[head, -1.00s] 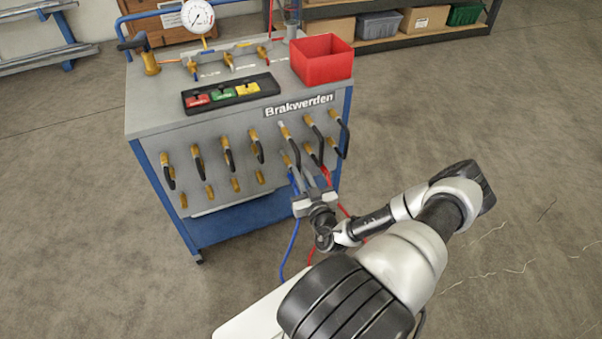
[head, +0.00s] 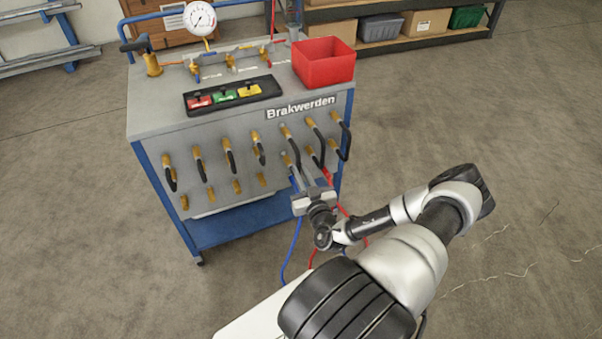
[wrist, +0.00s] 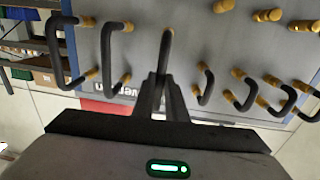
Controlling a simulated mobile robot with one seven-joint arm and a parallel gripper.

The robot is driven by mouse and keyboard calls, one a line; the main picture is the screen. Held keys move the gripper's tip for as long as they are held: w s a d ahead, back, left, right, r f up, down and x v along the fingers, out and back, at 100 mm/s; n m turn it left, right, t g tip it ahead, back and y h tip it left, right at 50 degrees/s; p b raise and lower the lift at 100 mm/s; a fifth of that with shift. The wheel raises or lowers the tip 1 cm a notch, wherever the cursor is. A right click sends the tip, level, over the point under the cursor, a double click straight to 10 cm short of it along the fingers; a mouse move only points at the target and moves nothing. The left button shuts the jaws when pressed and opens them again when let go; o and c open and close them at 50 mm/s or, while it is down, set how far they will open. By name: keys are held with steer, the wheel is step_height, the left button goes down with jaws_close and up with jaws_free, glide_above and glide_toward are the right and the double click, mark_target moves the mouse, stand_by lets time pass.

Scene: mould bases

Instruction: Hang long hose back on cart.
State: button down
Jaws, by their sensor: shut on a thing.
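My gripper (wrist: 160,95) is shut on a black hose (wrist: 165,60) in the wrist view. In the head view my gripper (head: 306,186) is just in front of the cart's front panel, below the three longer hoses on the right. The cart (head: 215,150) is grey with a blue frame and a Brakwerden label. Two long black hoses (head: 317,136) (head: 346,142) loop between brass fittings on the right.
Several shorter black hoses (head: 230,158) hang on the front's left. A blue hose (head: 292,250) and a red hose (head: 343,210) hang near my gripper. A red bin (head: 325,68) and a gauge (head: 199,18) are on top. The floor right of the cart is clear.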

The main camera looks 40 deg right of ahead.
steer(key=shift+w, duration=0.25)
steer(key=shift+w+d, duration=0.1)
steer(key=shift+w, duration=0.35)
stand_by(0.5)
steer(key=shift+w+d+r, duration=0.1)
steer(key=shift+w, duration=0.15)
steer(key=c, duration=1.3)
jaws_free()
steer(key=shift+s, duration=0.1)
steer(key=p+v, duration=0.1)
steer(key=v, duration=0.6)
steer(key=shift+p, duration=0.3)
